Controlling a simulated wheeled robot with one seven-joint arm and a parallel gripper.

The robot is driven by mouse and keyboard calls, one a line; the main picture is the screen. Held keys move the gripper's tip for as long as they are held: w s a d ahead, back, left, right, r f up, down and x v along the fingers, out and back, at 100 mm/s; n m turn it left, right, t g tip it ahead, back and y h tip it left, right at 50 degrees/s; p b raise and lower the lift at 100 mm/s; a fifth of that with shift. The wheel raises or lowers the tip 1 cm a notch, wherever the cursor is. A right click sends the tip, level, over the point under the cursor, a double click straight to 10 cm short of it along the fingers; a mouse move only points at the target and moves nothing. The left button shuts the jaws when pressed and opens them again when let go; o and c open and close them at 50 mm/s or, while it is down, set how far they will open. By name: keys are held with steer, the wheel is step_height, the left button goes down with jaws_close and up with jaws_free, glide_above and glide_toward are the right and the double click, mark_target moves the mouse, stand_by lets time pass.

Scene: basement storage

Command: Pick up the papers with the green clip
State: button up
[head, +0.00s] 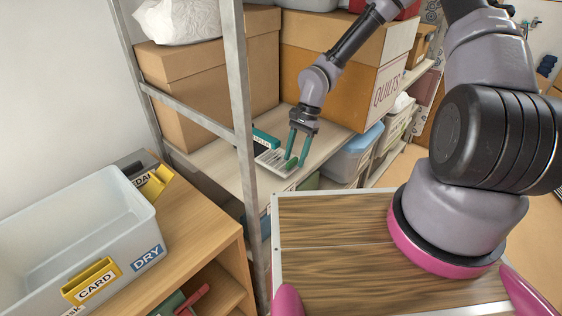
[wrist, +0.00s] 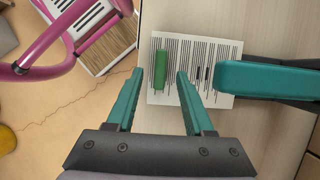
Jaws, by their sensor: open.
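The papers (head: 272,159) lie flat on the shelf board, white with dark printed lines. In the wrist view the papers (wrist: 205,52) carry a green clip (wrist: 160,70) near their left edge. The clip (head: 291,164) is a small green patch in the head view. My gripper (head: 295,161) is open and points down at the papers. In the wrist view its two teal fingers (wrist: 160,74) stand either side of the clip. I cannot tell whether the fingertips touch the papers.
A teal and dark object (wrist: 270,80), perhaps a stapler, overlaps the papers' right side. A metal shelf post (head: 243,130) stands left of the papers. Cardboard boxes (head: 205,95) and a QUILTS box (head: 345,75) stand behind. A grey bin (head: 75,230) sits on the wooden cabinet.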

jaws_close()
stand_by(0.3)
steer(key=shift+r, duration=0.6)
step_height(320, 180, up, 3)
steer(key=shift+f, duration=0.2)
steer(key=s+d, duration=0.1)
steer(key=d, duration=0.8)
steer(key=s+d, duration=0.2)
steer(key=d, duration=0.6)
steer(key=shift+s+d, duration=0.25)
steer(key=shift+d, duration=0.1)
